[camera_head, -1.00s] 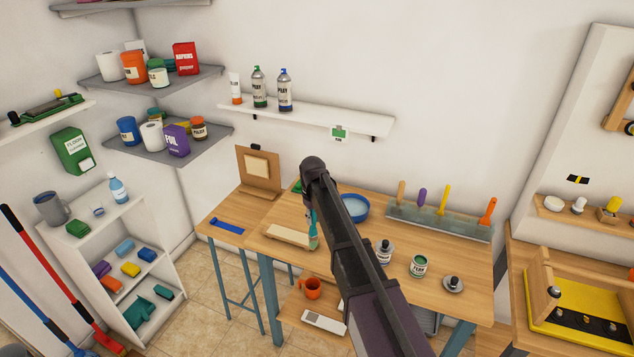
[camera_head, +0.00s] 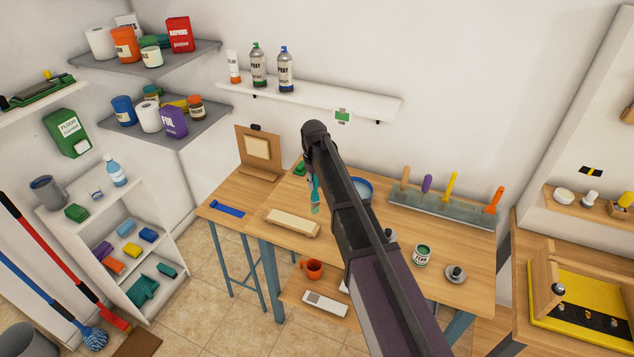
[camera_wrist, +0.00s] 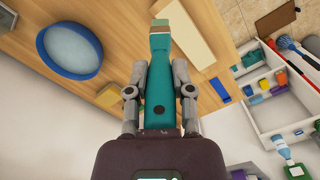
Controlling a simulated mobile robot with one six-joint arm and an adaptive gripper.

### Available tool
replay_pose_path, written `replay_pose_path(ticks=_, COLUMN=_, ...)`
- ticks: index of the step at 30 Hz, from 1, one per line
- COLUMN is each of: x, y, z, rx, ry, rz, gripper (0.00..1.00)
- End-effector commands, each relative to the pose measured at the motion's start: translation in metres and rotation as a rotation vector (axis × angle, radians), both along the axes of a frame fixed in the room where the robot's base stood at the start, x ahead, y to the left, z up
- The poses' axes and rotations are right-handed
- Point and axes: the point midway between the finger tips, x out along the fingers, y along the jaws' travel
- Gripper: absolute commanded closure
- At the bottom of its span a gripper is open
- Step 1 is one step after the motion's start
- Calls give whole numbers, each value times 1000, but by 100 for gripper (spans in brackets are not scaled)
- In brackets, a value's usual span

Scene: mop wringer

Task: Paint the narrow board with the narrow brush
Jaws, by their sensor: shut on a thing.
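In the wrist view my gripper (camera_wrist: 160,92) is shut on a teal-handled brush (camera_wrist: 168,68), with a finger on each side of the handle. The brush's pale bristle end points away from my gripper, above the wooden table. In the head view the brush (camera_head: 315,195) hangs beside my arm, which hides most of my gripper. A narrow cream board (camera_head: 293,223) lies flat near the table's left front edge. It also shows in the wrist view (camera_wrist: 187,30), just right of the brush head. Brush and board look apart.
A blue round dish (camera_head: 362,188) is partly behind my arm; it shows fully in the wrist view (camera_wrist: 70,47). An open can (camera_head: 422,256) stands at the table's front right. A rack (camera_head: 440,213) holds several upright coloured handles. A framed panel (camera_head: 258,153) stands at the back left.

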Motion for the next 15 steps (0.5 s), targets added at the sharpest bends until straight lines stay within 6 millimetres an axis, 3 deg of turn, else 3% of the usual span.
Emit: replay_pose_path(ticks=15, x=1, y=-2, z=-28, rx=0, ry=0, rz=-2, gripper=100)
